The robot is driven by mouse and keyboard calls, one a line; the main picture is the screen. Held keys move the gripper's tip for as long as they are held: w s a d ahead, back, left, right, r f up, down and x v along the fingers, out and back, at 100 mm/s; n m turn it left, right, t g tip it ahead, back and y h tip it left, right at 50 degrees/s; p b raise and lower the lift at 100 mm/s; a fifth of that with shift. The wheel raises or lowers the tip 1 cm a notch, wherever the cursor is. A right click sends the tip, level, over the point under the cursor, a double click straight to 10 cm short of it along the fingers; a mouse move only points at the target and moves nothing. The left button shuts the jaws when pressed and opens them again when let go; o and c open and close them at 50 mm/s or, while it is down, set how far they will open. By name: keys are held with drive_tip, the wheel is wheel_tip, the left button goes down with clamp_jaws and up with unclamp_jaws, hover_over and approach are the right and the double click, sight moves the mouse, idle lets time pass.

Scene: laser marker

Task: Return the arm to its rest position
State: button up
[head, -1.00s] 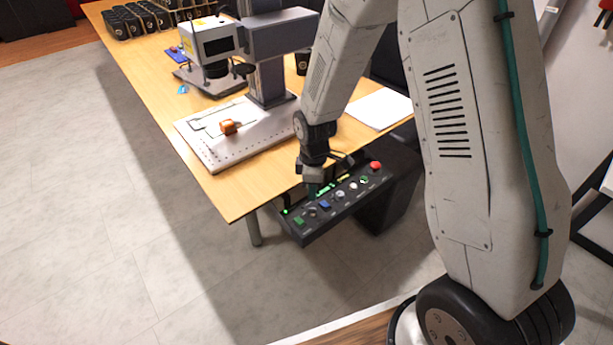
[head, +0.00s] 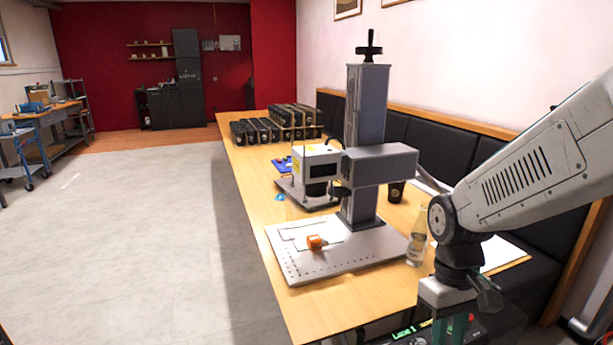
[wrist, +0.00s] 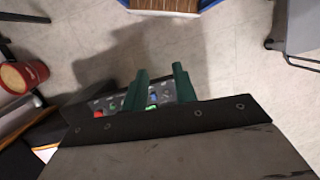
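My gripper (head: 452,326) is at the lower right of the head view, its green fingers pointing down above the control panel (head: 490,325), which is partly cut off. In the wrist view my gripper (wrist: 160,70) has its two green fingers apart with nothing between them. The panel (wrist: 112,104) with its coloured buttons shows behind and beside the fingers there. My arm bends down from the right edge of the head view.
The laser marker (head: 368,170) stands on the wooden table (head: 310,316), with an orange part (head: 315,242) on its base plate. A glass bottle (head: 417,240) and a dark cup (head: 396,191) stand near my arm. Open floor (head: 130,240) lies left of the table.

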drive_tip(key=s+d+r+m+t, duration=0.2)
drive_tip(key=s+r+m+t, duration=0.1)
drive_tip(key=s+r, duration=0.9)
drive_tip(key=shift+d+r+t, duration=0.15)
drive_tip(key=shift+r+t, duration=0.25)
drive_tip(key=shift+t, duration=0.1)
